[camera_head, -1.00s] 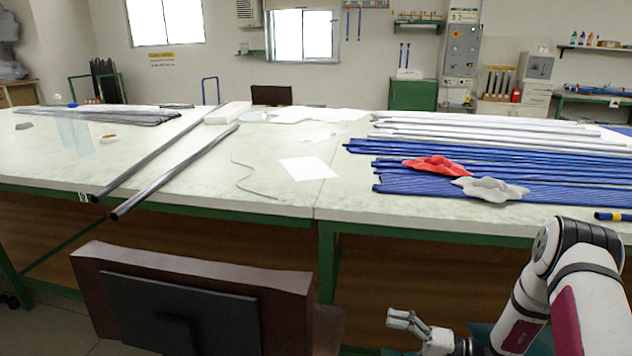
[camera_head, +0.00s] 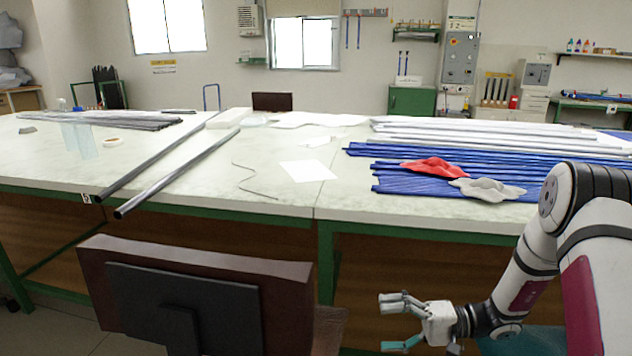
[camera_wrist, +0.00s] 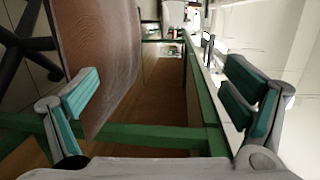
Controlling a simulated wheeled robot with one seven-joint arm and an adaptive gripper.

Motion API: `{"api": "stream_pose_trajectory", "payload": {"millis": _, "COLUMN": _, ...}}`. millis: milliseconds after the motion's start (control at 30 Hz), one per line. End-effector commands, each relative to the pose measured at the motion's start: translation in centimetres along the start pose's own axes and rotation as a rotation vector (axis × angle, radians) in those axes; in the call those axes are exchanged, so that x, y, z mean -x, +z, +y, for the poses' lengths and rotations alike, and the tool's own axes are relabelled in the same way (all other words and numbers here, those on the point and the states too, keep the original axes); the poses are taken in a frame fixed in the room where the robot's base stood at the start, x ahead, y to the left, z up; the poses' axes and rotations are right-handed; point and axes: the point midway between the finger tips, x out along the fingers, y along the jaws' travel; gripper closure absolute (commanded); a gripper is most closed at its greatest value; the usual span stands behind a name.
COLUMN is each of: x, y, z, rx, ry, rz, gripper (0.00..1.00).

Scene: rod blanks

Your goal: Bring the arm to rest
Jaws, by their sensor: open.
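My gripper (camera_head: 396,322) is at the lower right in the head view, in front of the table's front edge and below the level of its top. It is open with nothing between its fingers. My arm bends down from the right side of the head view.
A chair (camera_head: 190,300) with a dark brown back stands left of my gripper. The table (camera_head: 400,212) has a green frame and bears blue rods (camera_head: 390,170), a red cloth (camera_head: 433,168), a grey cloth (camera_head: 486,189) and two dark rods (camera_head: 180,172) overhanging its front edge.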

Motion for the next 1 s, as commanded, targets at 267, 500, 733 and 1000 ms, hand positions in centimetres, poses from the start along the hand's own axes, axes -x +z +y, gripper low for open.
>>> {"api": "stream_pose_trajectory", "payload": {"millis": 267, "x": -1.2, "y": 5.0, "z": -7.2, "rx": -0.016, "ry": 0.198, "rz": -0.208, "gripper": 0.06}}
{"api": "stream_pose_trajectory", "payload": {"millis": 500, "x": -1.5, "y": 11.1, "z": -11.7, "rx": -0.035, "ry": 0.425, "rz": -0.337, "gripper": 0.06}}
{"api": "stream_pose_trajectory", "payload": {"millis": 733, "x": -0.8, "y": 17.4, "z": -14.1, "rx": -0.04, "ry": 0.668, "rz": -0.391, "gripper": 0.06}}
{"api": "stream_pose_trajectory", "payload": {"millis": 1000, "x": 1.1, "y": 24.5, "z": -14.8, "rx": -0.023, "ry": 0.961, "rz": -0.36, "gripper": 0.06}}
